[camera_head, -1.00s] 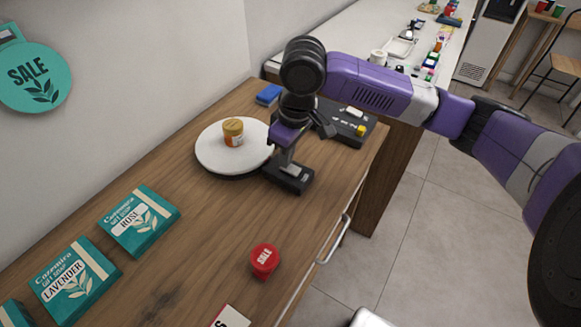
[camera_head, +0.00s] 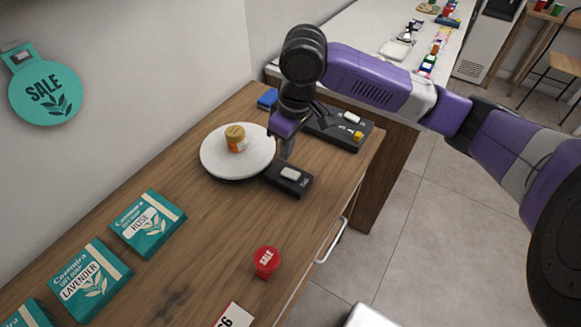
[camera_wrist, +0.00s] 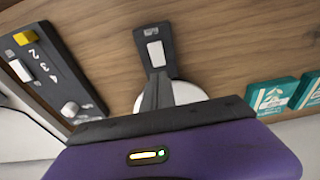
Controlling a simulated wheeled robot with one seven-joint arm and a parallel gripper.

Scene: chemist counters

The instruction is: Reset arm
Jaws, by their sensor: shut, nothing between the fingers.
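My gripper (camera_head: 285,154) is shut and empty. It points down over the wooden counter, beside the white round turntable (camera_head: 222,165). Below the fingers is a small black switch box (camera_head: 305,185) with a white button (camera_head: 290,173). An orange bottle (camera_head: 236,140) stands on the turntable. In the wrist view the shut fingers (camera_wrist: 157,92) cover part of the turntable (camera_wrist: 188,92), and the white button (camera_wrist: 155,53) is clear of them. The bottle is hidden there.
A black panel (camera_wrist: 45,65) with numbers, a yellow knob and white controls lies behind my gripper. A blue item (camera_head: 267,98) is at the wall. Teal soap boxes (camera_head: 147,223) and a red SALE piece (camera_head: 267,261) are nearer. The counter (camera_head: 210,235) between them is clear.

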